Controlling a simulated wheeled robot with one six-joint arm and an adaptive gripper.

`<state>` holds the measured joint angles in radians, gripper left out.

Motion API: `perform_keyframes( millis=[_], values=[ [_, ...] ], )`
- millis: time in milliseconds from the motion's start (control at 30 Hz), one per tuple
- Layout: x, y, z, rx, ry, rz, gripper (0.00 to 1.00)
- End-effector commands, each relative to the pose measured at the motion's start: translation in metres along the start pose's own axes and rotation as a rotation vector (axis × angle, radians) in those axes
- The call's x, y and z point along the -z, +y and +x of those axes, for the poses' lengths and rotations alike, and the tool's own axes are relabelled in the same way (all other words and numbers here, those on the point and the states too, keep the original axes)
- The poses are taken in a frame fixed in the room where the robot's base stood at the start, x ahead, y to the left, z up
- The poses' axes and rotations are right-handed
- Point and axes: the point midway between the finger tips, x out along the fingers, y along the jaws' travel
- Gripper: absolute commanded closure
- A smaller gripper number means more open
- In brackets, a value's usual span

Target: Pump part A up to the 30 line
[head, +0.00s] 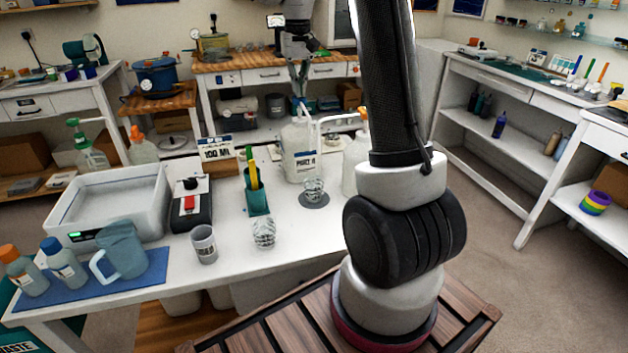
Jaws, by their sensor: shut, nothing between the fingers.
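A white jug labelled PART A (300,152) stands on the white table at the back, with a pale pump on top. My gripper (300,93) points down, shut and empty, just above or at the pump head; I cannot tell whether they touch. A clear cup (313,186) stands on a dark round pad (313,201) in front of the jug. Its lines and fill level are too small to read. A second white jug with an orange top (361,125) is partly hidden behind my arm. A sign reading 100 ML (216,148) stands left of the jug.
A green holder (257,201) with sticks, another clear cup (264,233) and a grey cup (204,244) stand nearer. A white tub (150,205), a black device (190,210), a blue pitcher (121,250) and bottles are at left. The table's front middle is clear.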

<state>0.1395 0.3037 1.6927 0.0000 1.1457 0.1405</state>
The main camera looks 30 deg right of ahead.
Motion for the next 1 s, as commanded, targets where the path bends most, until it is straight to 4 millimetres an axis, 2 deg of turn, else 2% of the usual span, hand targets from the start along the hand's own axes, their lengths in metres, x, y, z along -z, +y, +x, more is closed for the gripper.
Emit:
perform_keyframes(
  millis=[1000],
  values=[
    [0.000, 0.000, 0.025, 0.000, -0.001, 0.000, 1.00]
  ],
)
